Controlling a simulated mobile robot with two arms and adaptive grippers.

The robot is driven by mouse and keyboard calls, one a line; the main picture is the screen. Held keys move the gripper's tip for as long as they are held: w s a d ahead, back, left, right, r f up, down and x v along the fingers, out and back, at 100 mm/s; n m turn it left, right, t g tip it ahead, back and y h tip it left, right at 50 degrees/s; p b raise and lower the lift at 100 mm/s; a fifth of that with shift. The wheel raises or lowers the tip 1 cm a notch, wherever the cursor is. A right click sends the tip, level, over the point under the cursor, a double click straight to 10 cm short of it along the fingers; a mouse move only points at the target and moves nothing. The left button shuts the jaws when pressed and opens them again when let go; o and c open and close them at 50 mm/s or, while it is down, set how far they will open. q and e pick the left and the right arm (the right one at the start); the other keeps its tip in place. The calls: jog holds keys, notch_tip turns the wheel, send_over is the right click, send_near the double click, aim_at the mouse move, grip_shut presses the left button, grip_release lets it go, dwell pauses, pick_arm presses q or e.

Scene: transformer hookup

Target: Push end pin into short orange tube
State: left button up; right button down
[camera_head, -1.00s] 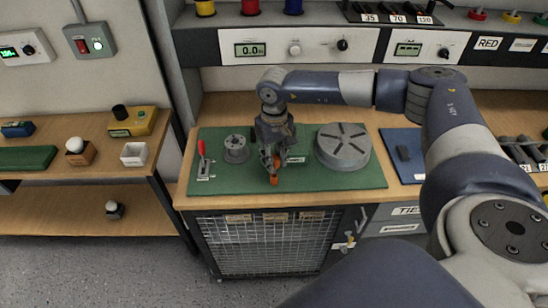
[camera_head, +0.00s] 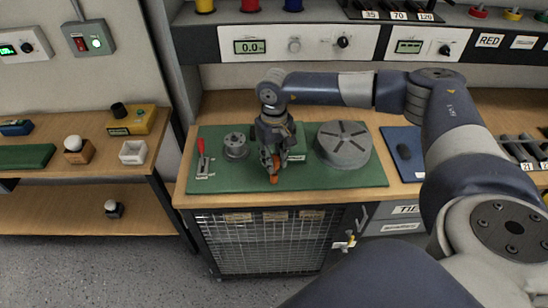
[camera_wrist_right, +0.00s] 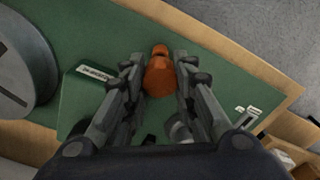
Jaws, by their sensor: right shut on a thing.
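My right gripper (camera_head: 271,164) points down over the front part of the green mat (camera_head: 330,184). It is shut on an orange piece (camera_wrist_right: 160,77), which looks like the short orange tube. In the right wrist view the piece sits between the two fingers, with a smaller orange knob (camera_wrist_right: 160,50) just beyond it. In the head view its orange end (camera_head: 272,179) shows below the fingertips. I cannot make out the end pin as a separate part, or whether it is inside the tube. My left gripper is not in view.
On the mat stand a grey spool (camera_head: 236,146), a red-handled toggle clamp (camera_head: 202,165) and a large slotted grey disc (camera_head: 343,145). The mat's front edge is close to the gripper. A blue mat (camera_head: 408,166) lies to the right.

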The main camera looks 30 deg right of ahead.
jog(key=shift+f+b, duration=1.2)
jog(key=shift+f, duration=0.35)
jog(key=c, duration=1.2)
grip_release()
jog(key=shift+r, duration=0.1)
jog(key=shift+r+p, duration=1.5)
jog(key=shift+r, duration=1)
notch_tip(320, 180, up, 12)
